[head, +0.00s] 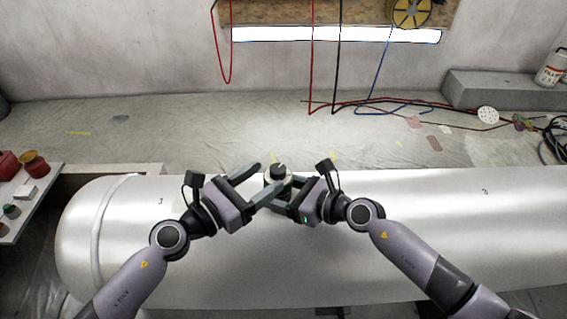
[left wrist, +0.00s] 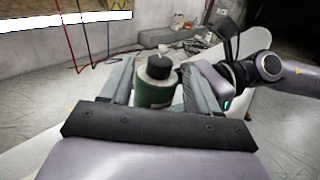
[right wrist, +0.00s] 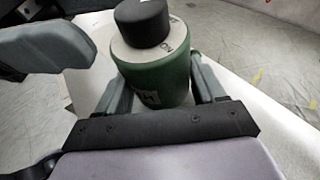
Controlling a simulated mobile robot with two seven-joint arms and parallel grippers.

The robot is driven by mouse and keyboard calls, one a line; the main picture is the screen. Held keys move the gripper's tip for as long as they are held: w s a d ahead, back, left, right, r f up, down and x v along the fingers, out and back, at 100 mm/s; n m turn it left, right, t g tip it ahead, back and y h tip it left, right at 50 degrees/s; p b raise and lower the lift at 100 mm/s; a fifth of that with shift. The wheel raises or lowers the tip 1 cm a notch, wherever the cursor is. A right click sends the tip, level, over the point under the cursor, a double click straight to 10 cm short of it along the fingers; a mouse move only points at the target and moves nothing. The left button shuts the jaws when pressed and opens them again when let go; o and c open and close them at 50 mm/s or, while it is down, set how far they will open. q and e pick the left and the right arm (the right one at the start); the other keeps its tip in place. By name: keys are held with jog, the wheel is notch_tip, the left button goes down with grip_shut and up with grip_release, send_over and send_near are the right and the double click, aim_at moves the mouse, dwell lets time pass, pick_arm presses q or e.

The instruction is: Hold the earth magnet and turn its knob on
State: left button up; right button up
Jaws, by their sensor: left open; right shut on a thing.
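The earth magnet is a green cylinder with a pale top and a black knob. In the head view the earth magnet (head: 279,179) stands upright on the silver tank (head: 420,215). In the right wrist view the magnet (right wrist: 160,75) sits between the fingers of my right gripper (right wrist: 160,85), which is shut on its body. The black knob (right wrist: 142,22) is uncovered there. My left gripper (head: 262,184) is open, its fingers reaching toward the magnet from the left. In the left wrist view the magnet (left wrist: 153,90) and its knob (left wrist: 159,67) show between the left fingers.
Red, black and blue cables (head: 370,103) hang and lie along the back. A grey block (head: 500,92) with a white canister (head: 552,68) is at the back right. The tank top is otherwise clear.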

aim_at(284, 165)
pick_arm(q)
jog(key=shift+x, duration=3.2)
jog(key=c, duration=1)
